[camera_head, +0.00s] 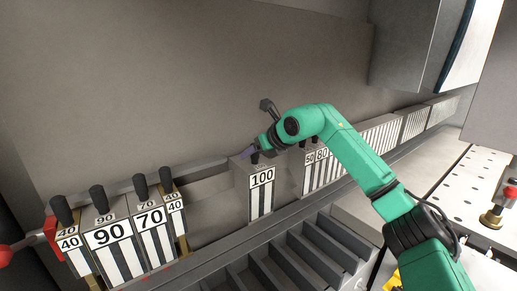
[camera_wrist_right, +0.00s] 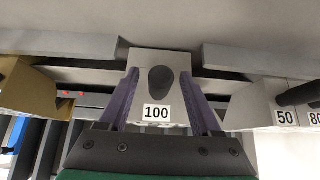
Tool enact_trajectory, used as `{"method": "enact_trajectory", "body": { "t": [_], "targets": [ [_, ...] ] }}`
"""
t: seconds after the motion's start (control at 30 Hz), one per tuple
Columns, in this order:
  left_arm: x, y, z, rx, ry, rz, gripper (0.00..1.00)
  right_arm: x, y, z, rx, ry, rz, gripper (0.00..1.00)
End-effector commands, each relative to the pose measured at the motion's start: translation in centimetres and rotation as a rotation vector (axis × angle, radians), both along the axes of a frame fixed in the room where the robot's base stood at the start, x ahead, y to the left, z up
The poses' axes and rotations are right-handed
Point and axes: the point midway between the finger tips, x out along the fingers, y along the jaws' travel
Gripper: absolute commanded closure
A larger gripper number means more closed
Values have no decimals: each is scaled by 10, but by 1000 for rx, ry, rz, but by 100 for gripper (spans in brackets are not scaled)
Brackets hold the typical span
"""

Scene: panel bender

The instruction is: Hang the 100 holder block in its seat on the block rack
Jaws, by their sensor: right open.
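The 100 holder block (camera_head: 261,189) is a grey block with a white 100 label and dark stripes. It stands upright at the block rack (camera_head: 205,168), in the space between the 40 block and the 50 block. In the right wrist view the 100 block (camera_wrist_right: 150,62) shows its dark knob. My right gripper (camera_wrist_right: 160,76) is open, with its purple fingers on either side of the block; contact cannot be told. In the head view the right gripper (camera_head: 250,153) is at the block's top, partly hidden by its wrist. My left gripper is not in view.
To the left hang the 40 block (camera_head: 176,214), 70 block (camera_head: 151,225) and 90 block (camera_head: 111,243). To the right are the 50 block (camera_head: 309,168) and 80 block (camera_head: 322,165). Gaps show on both sides of the 100 block. Grey stepped slots (camera_head: 290,262) lie in front.

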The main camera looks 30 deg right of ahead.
Motion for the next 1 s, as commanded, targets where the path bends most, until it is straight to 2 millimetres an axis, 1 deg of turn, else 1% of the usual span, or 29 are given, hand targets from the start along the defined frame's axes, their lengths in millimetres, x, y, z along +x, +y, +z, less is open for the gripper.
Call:
{"method": "enact_trajectory", "body": {
  "t": [0.1, 0.17, 0.2, 0.27, 0.3, 0.47, 1.0],
  "targets": [
    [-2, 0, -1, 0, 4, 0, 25, 0, 0, 0, 0, 0, 0, 35],
    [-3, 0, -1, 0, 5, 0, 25, 0, 0, 0, 0, 0, 0, 58],
    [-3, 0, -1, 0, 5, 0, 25, 0, 0, 0, 0, 0, 0, 73],
    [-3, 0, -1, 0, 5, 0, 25, 0, 0, 0, 1, 0, 1, 96],
    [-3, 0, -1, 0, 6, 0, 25, 0, 0, 0, 1, -1, 1, 100],
    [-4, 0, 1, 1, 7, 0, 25, 0, 0, 5, 1, -6, 1, 100],
    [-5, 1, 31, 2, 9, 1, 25, 0, 0, 38, 2, -7, 2, 100]
  ]
}}
